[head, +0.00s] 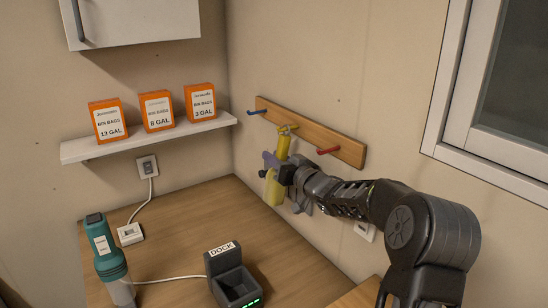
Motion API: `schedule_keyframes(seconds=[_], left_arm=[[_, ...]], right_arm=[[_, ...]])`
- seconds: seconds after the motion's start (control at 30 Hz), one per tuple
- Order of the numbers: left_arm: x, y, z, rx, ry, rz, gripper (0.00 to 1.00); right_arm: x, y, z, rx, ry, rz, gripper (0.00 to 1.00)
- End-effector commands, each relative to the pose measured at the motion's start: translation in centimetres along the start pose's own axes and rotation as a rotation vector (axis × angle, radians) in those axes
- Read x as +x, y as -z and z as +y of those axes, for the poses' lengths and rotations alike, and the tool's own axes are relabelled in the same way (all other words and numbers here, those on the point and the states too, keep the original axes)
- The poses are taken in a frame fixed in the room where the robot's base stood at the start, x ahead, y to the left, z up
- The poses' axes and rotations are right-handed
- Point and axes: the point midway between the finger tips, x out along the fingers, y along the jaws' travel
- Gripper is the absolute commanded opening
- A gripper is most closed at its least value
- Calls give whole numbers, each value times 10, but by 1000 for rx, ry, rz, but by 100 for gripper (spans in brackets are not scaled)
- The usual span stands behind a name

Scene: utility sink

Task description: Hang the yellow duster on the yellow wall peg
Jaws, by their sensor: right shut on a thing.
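The yellow duster (273,191) hangs upright in my right gripper (276,167), in front of the peg board. Its pale yellow lower part shows below the gripper, and its brighter yellow upper part rises above it. The top of the duster is at the yellow wall peg (289,127), the middle peg on the board. I cannot tell whether the duster is around the peg or only in front of it. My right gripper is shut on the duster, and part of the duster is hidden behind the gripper. My left gripper is not in view.
The wooden board (343,149) also bears a blue peg (257,112) and a red peg (328,151). A shelf (85,149) with orange bin-bag boxes is at left. A dock (233,277) and teal torch (106,250) stand on the counter (185,235). A window is at right.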

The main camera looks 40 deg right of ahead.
Motion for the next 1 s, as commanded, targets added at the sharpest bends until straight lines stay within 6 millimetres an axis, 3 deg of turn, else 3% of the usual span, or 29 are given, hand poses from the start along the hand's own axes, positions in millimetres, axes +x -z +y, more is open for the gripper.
schedule_keyframes(seconds=[0.37, 0.4, 0.6, 0.7, 1.0], left_arm=[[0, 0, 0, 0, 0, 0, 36], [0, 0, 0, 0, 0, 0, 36], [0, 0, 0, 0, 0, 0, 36], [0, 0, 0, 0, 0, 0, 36], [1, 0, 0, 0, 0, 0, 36]], right_arm=[[0, 0, 0, 1, -1, -1, 0], [0, 0, 0, 1, -1, -1, 27], [0, -1, 0, 1, -1, -1, 43], [0, 0, 0, 1, -1, -1, 50], [-2, -1, 1, 0, -2, -2, 50]])
